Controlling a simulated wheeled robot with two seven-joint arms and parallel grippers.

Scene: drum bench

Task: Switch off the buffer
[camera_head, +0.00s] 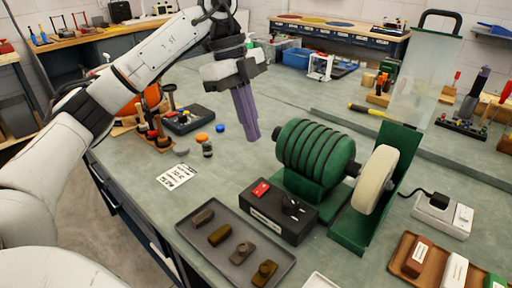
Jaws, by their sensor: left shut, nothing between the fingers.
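The buffer (312,153) is a green ribbed motor on the bench with a pale buffing wheel (374,180) at its right, beside a green guard. I cannot tell from the picture whether the wheel turns. My left gripper (251,137) is shut and empty, pointing down above the bench, left of the motor and behind the control box, apart from both. My right gripper is not in view.
A grey tray (219,262) with several brown pieces lies left of the control box. A white power block (443,215) with a black plug is at the right. A brown tray (399,262) holds bars. A clear shield (424,83) stands behind. The bench's left middle has free room.

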